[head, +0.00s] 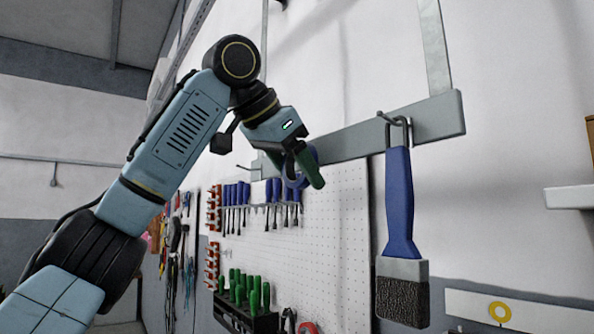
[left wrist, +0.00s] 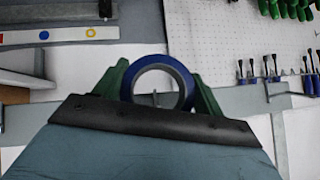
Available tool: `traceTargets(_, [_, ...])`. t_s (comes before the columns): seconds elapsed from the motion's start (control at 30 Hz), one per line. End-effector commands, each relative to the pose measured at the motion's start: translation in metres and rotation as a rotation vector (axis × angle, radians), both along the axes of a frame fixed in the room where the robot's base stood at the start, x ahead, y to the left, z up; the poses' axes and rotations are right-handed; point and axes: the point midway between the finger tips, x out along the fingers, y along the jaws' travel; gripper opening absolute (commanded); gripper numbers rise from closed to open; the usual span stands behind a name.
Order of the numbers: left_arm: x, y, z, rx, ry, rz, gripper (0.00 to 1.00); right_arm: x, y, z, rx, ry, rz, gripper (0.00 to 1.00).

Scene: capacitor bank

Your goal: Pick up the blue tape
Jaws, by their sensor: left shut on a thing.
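The blue tape (left wrist: 160,62) is a ring with a blue outside and a pale inner core. In the left wrist view it sits between the two green fingers of my left gripper (left wrist: 158,80), which is shut on it. In the head view my left gripper (head: 297,171) is in front of the wall rail, and the tape (head: 291,182) is partly hidden by the fingers. A small hook shows through the tape's hole in the left wrist view; I cannot tell whether the tape touches it. My right gripper is not in view.
A grey rail (head: 385,129) with hooks runs along the wall. A blue-handled brush (head: 401,215) hangs from it at the right. A white pegboard (head: 325,235) holds blue screwdrivers (head: 243,194) and green-handled tools (head: 254,293). A shelf (head: 570,197) juts in at the far right.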

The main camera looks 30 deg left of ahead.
Motion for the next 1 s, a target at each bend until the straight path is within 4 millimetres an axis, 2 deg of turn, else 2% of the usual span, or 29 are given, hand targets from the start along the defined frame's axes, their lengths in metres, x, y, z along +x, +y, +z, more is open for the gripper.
traceTargets(0.17, [0.000, -0.001, 0.011, 0.000, -0.001, 0.000, 0.47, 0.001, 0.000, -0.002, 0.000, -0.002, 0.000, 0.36])
traceTargets(0.4, [-0.001, -0.002, 0.035, 0.000, -0.001, -0.002, 0.47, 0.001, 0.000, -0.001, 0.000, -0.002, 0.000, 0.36])
traceTargets(0.53, [-0.030, 0.004, 0.030, 0.002, -0.005, -0.002, 0.47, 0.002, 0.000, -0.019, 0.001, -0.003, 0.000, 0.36])
traceTargets(0.67, [-0.055, 0.010, 0.031, 0.003, -0.007, 0.004, 0.47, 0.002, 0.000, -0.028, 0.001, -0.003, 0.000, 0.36])
traceTargets(1.0, [-0.137, 0.021, 0.033, 0.002, -0.007, 0.003, 0.47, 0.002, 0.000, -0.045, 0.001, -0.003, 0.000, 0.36])
